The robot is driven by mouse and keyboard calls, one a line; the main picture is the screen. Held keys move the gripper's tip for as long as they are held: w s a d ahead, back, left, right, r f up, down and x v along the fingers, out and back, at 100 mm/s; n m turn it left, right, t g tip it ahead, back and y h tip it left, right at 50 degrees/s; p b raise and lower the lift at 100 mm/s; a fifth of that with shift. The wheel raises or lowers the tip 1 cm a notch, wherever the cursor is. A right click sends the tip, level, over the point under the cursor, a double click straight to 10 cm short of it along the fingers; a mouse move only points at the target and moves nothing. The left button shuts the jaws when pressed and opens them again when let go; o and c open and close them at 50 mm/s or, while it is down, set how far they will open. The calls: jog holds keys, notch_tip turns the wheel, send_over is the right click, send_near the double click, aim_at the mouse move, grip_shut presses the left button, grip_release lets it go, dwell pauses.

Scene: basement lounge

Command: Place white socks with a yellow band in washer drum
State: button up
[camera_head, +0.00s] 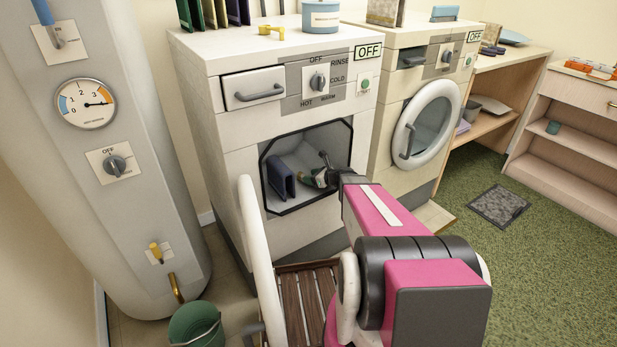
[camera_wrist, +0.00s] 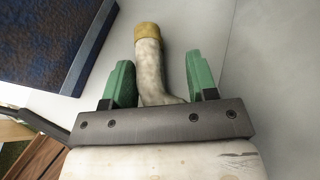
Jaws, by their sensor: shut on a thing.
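My gripper (camera_head: 318,181) is inside the drum opening, with my pink arm reaching in from the front right. In the wrist view, my gripper (camera_wrist: 160,85) has green fingers on both sides of a whitish sock (camera_wrist: 149,65) with a yellow band at its far end. The sock is held between the fingers, over the pale drum surface. In the head view the sock is small and mostly hidden by my gripper.
A dark blue folded thing (camera_head: 281,179) stands in the drum left of my gripper; it also shows in the wrist view (camera_wrist: 55,40). The open door (camera_head: 258,265) stands left of my arm. A second washer (camera_head: 400,80), door shut, stands right. A green bucket (camera_head: 195,325) is on the floor.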

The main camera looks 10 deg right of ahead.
jog(key=shift+f, duration=0.15)
jog(key=o, duration=0.9)
jog(key=shift+r, duration=0.25)
jog(key=v, duration=1.2)
jog(key=s+a+n+g+h, duration=0.3)
jog(key=s+n, duration=0.2)
jog(key=n, duration=0.4)
jog(key=s+a+n+g+h, duration=0.2)
jog(key=s+n, duration=0.3)
jog(key=n, duration=0.4)
jog(key=s+a+n+g+h, duration=0.3)
jog(key=s+n+g+h, duration=0.1)
jog(key=n, duration=0.5)
jog(key=shift+s+a+r+g+h, duration=0.3)
jog(key=shift+s+a+r, duration=0.1)
